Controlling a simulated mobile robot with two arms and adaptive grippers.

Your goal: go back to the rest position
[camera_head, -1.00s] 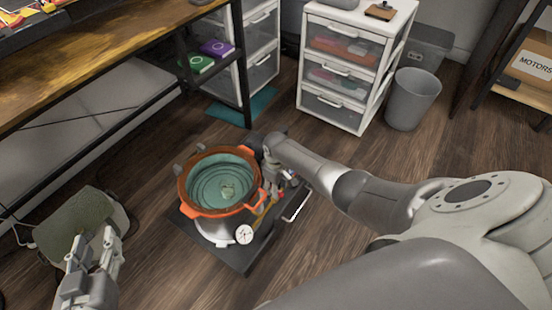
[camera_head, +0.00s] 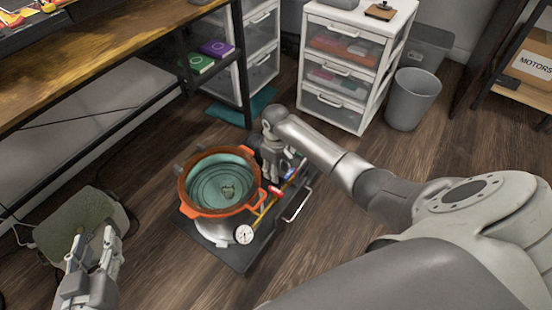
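My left gripper (camera_head: 92,250) is at the lower left, with its two fingers apart and nothing between them. My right gripper (camera_head: 274,172) points down just right of the pot, over the dark cart; its fingers are small and partly hidden, so I cannot tell whether they are open or shut. My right arm reaches in from the lower right. An orange-rimmed pot (camera_head: 188,207) with a teal inside and a small pale object at its bottom stands on the dark cart (camera_head: 238,262). A round white gauge (camera_head: 243,235) is on its front side.
A wooden workbench (camera_head: 110,60) runs along the upper left. A white drawer unit (camera_head: 345,70) and a grey bin (camera_head: 412,98) stand at the back. A greenish padded seat (camera_head: 72,222) is beside my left gripper. The wooden floor (camera_head: 170,262) is clear between this seat and the cart.

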